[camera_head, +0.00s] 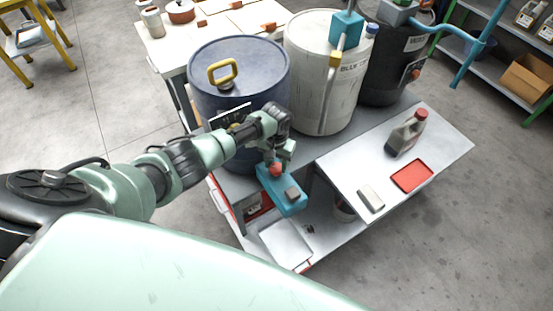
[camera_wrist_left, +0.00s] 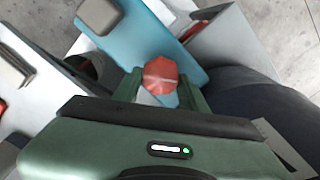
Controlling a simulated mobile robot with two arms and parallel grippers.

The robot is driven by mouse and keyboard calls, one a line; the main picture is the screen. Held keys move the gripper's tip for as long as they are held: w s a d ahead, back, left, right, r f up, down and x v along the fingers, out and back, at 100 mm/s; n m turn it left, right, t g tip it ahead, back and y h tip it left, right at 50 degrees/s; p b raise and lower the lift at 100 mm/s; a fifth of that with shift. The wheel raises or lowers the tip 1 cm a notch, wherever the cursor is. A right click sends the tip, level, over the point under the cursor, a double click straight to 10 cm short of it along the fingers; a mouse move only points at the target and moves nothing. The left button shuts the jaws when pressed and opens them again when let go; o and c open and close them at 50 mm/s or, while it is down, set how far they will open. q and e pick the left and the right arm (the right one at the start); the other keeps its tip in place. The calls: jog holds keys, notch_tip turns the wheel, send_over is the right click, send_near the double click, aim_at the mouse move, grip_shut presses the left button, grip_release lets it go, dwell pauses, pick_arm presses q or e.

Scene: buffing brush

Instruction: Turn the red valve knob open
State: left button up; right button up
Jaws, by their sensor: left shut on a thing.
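The red valve knob (camera_head: 276,169) sits on a teal block-shaped fitting (camera_head: 290,203) in front of the dark blue drum. In the left wrist view the faceted red knob (camera_wrist_left: 160,76) lies between the two green fingers of my left gripper (camera_wrist_left: 166,88), which is shut on it. The teal fitting (camera_wrist_left: 140,40) runs behind the knob and carries a grey block (camera_wrist_left: 98,15). In the head view my left gripper (camera_head: 278,160) reaches down onto the knob from above. My right gripper is not in view.
The blue drum (camera_head: 240,65), a white drum (camera_head: 325,75) and a black drum (camera_head: 390,70) stand behind. A lower metal tray (camera_head: 286,243) lies below the fitting.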

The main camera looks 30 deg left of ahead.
aim_at(275, 166)
pick_arm(q)
jog(key=n+p, duration=0.3)
jog(key=n, duration=0.2)
jog(key=shift+r+n, duration=0.15)
jog(key=shift+n, duration=0.25)
jog(key=n+p, duration=0.1)
jog(key=n, duration=0.3)
jog(key=shift+a+n+p, duration=0.15)
jog(key=shift+n+p, duration=0.15)
jog(key=shift+p, duration=0.1)
jog(key=shift+n, duration=0.3)
jog(key=o, duration=1.4)
jog(key=shift+c, duration=0.2)
notch_tip(275, 166, up, 6)
jog(key=p, duration=0.3)
jog(key=shift+r, duration=0.8)
